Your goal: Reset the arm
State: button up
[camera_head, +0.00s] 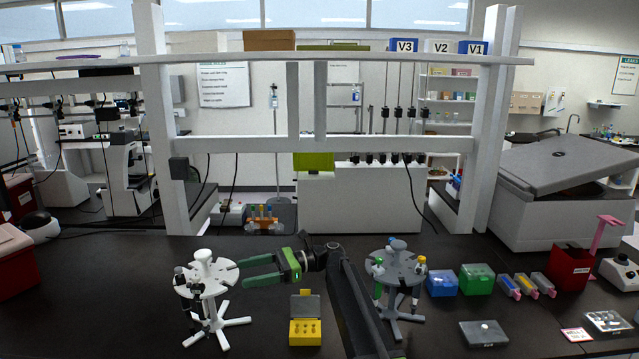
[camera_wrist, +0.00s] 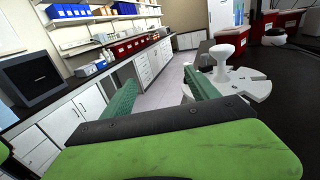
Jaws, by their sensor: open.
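My gripper (camera_head: 262,272) is green and open, held above the dark bench in the head view and pointing left. Nothing is between its fingers. In the wrist view its two green fingers (camera_wrist: 160,97) are spread apart, with a shelf-lined aisle beyond. A white pipette stand (camera_head: 204,272) stands just left of the fingertips, and its white round top (camera_wrist: 246,84) shows beyond the right finger in the wrist view. My dark arm reaches up from the bottom middle of the head view.
A grey pipette stand (camera_head: 397,268) stands right of my arm. A yellow box with an open lid (camera_head: 305,331) sits between the stands. Blue (camera_head: 442,284) and green (camera_head: 477,280) boxes are further right. A white shelf frame (camera_head: 330,144) rises behind.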

jog(key=s+d+f+n+t+h, duration=0.2)
jog(key=s+d+f+h, duration=0.35)
jog(key=d+f, duration=0.4)
jog(key=s+d+f+n+t+h, duration=0.1)
jog(key=s+d+f+t+h, duration=0.25)
jog(key=s+d+f, duration=0.45)
jog(key=s+d+f+n+h, duration=0.1)
jog(key=d+f+n+h, duration=0.2)
jog(key=d, duration=0.6)
jog(key=s+d+f+n+h, duration=0.2)
jog(key=d+f+n+h, duration=0.1)
jog(key=d+n, duration=0.4)
jog(key=shift+s+d+f+n+t+h, duration=0.2)
jog(key=shift+d+n+t+h, duration=0.25)
jog(key=shift+d+h, duration=0.45)
jog(key=shift+c, duration=0.4)
